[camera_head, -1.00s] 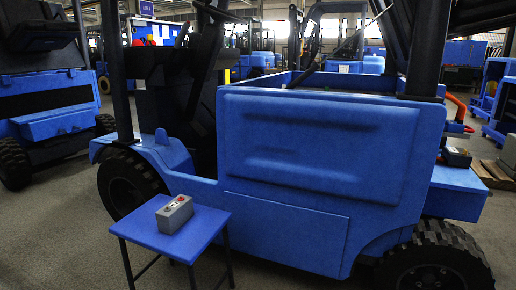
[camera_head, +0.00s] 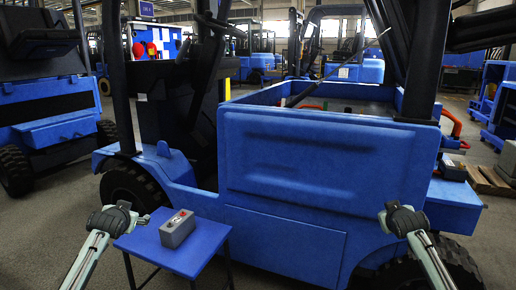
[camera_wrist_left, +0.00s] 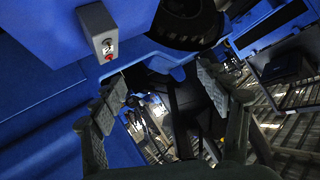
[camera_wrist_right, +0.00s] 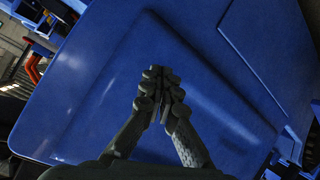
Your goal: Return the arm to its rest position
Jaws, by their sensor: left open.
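My left gripper (camera_head: 118,220) is raised at the lower left of the head view, beside the left edge of a small blue table. In the left wrist view its two fingers (camera_wrist_left: 163,92) are spread apart with nothing between them. My right gripper (camera_head: 404,220) is raised at the lower right, in front of the blue forklift. In the right wrist view its fingers (camera_wrist_right: 161,95) are together, with nothing visible between them. A grey box (camera_head: 178,232) with a red button stands on the table, apart from both grippers. The box also shows in the left wrist view (camera_wrist_left: 98,30).
The small blue table (camera_head: 203,248) stands in front of the blue forklift (camera_head: 300,170), whose side panel fills the middle. A dark wheel (camera_head: 132,188) is behind the table. Another blue vehicle (camera_head: 45,110) stands at the left. Grey floor (camera_head: 50,215) is open at the lower left.

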